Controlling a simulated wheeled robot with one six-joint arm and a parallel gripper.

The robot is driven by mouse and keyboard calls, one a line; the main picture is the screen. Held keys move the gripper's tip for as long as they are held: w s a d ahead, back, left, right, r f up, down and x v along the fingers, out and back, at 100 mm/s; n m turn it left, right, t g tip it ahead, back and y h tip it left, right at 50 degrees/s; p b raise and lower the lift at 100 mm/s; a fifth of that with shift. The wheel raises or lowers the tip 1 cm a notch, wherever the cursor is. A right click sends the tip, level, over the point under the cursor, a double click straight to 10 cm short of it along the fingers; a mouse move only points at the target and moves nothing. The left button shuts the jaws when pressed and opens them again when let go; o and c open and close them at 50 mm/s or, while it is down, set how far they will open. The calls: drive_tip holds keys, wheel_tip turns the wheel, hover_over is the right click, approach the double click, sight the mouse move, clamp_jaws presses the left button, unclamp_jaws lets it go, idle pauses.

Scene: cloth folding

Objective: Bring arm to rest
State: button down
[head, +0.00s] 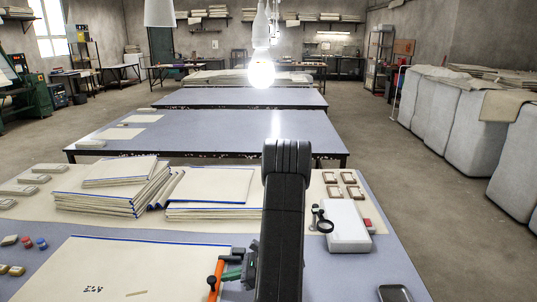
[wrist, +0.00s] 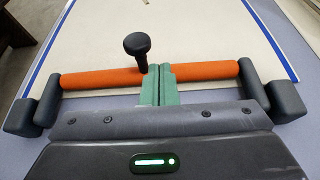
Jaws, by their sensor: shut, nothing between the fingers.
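My gripper (head: 231,274) is low over the front of the near table in the head view, at the right edge of a cream cloth (head: 120,268) with a blue edge. In the wrist view its green fingers (wrist: 160,84) are pressed together with nothing between them. An orange bar (wrist: 105,77) and a black knob (wrist: 135,43) are beside the fingers. The cloth (wrist: 190,35) lies flat beyond the fingertips. My dark arm hides part of the table in the head view. I cannot tell whether the fingers touch the cloth.
Stacks of folded cream cloth (head: 115,190) stand at the table's back left and middle. A white box (head: 346,228) and small blocks are at the right. A dark tray (head: 394,293) lies at the front right. Bare blue tabletop (head: 355,270) shows right of my arm.

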drive_tip(key=shift+d+y, duration=0.3)
drive_tip(key=shift+y, duration=0.2)
drive_tip(key=shift+v, duration=0.75)
drive_tip(key=shift+r+b, duration=0.1)
drive_tip(key=shift+b, duration=0.2)
